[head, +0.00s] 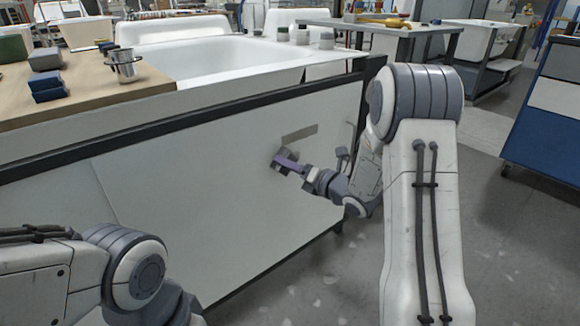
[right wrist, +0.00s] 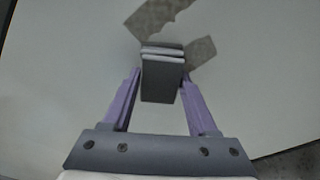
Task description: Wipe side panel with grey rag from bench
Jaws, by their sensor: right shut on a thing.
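The white side panel (head: 230,190) of the tub stands in front of me under a dark rail. A grey-brown mark (head: 300,133) shows on it; in the right wrist view the mark appears as two patches (right wrist: 198,58), with a pale gap between them. My right gripper (head: 287,160) is at the panel, just below and left of the mark. Its purple fingers are shut on the folded grey rag (right wrist: 162,82), which has pale edges at its far end. The rag is against or very close to the panel; I cannot tell which. My left gripper is out of view.
The white tub (head: 220,60) lies behind the rail. A blue cabinet (head: 550,110) stands at right. The grey floor (head: 500,240) is clear at lower right.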

